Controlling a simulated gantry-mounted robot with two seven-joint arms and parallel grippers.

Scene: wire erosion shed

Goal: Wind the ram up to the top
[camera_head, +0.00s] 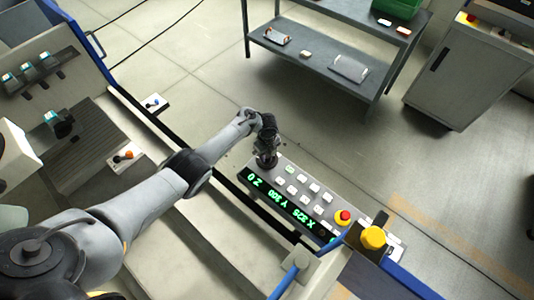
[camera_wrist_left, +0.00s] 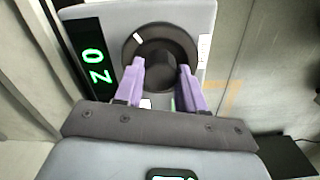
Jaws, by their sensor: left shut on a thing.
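A control panel (camera_head: 278,170) lies along the front rail, with rows of white keys and a green readout (camera_head: 288,205) that shows Z 0 and figures for X and Y. A round dark knob (camera_wrist_left: 160,45) with a white mark sits at the panel's end, beside the Z figure. My left gripper (camera_head: 266,158) points down onto the knob. In the left wrist view its two purple fingers (camera_wrist_left: 162,68) are closed on either side of the knob's raised grip. In the head view the gripper mostly hides the knob. I cannot make out the ram. My right gripper is not in view.
A red button (camera_head: 343,216) on a yellow base and a yellow cap (camera_head: 373,238) stand at the panel's right end. A grey shelf table (camera_head: 335,47) and a cabinet (camera_head: 462,75) stand beyond. The floor between is clear.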

